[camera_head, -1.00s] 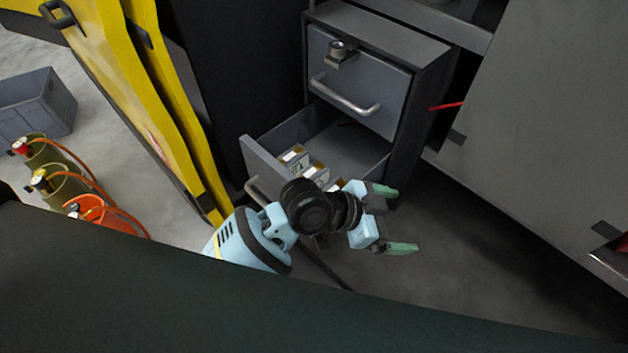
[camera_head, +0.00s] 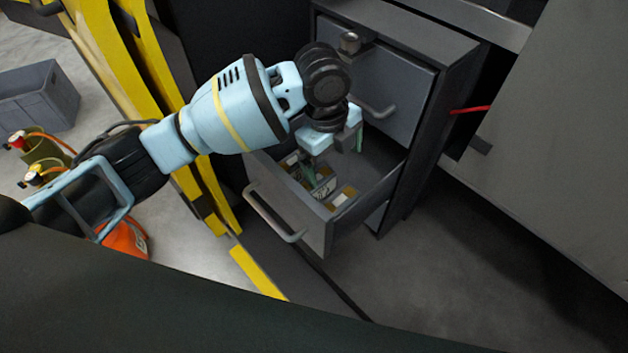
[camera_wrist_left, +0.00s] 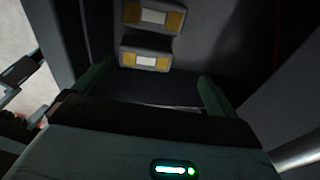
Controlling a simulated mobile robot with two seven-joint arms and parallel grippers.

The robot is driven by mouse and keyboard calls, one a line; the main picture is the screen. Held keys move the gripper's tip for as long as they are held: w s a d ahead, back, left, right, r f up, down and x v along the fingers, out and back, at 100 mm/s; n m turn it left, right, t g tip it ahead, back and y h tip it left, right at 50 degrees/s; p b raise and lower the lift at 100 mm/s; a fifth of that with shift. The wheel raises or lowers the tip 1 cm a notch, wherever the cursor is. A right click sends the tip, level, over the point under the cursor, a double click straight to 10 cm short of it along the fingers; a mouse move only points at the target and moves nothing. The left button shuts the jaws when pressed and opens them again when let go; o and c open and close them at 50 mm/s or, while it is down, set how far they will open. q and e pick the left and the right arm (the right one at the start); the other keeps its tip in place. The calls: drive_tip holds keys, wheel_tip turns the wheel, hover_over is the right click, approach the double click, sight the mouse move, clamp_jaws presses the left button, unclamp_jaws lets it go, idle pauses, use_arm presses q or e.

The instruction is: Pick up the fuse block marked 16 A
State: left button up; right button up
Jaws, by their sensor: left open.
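An open drawer (camera_head: 322,232) of the grey cabinet holds a few fuse blocks with ochre ends and pale labels. One block (camera_head: 343,198) lies near the drawer front, another (camera_head: 325,187) is partly behind my gripper, and more lie toward the left. I cannot read which is marked 16 A. My left gripper (camera_head: 335,160) points down over the drawer, open and empty. In the left wrist view, two blocks, one farther (camera_wrist_left: 153,17) and one nearer (camera_wrist_left: 146,61), lie ahead of the open fingers (camera_wrist_left: 155,88). My right gripper is not in view.
The drawer's handle (camera_head: 275,215) sticks out in front. A shut upper drawer (camera_head: 400,85) sits above. Yellow panels (camera_head: 160,80) stand at left, close to my arm. A grey crate (camera_head: 38,95) and extinguishers (camera_head: 40,150) are on the floor at far left.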

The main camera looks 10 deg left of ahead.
use_arm(q)
drive_tip(key=shift+g+y, duration=0.3)
drive_tip(key=shift+y, duration=0.4)
drive_tip(key=a, duration=0.1)
drive_tip(key=w+a, duration=0.1)
drive_tip(key=a, duration=0.2)
drive_tip(key=shift+w+a+f, duration=0.15)
drive_tip(key=shift+w+f, duration=0.15)
drive_tip(key=shift+w, duration=0.1)
drive_tip(key=shift+s+f+b, duration=0.1)
drive_tip(key=shift+f+b, duration=0.35)
drive_tip(key=shift+f, duration=5.6)
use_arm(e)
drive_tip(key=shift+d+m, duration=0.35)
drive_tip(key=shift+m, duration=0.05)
use_arm(q)
drive_tip(key=c, duration=0.6)
drive_tip(key=shift+c, duration=0.7)
drive_tip(key=shift+r, duration=0.15)
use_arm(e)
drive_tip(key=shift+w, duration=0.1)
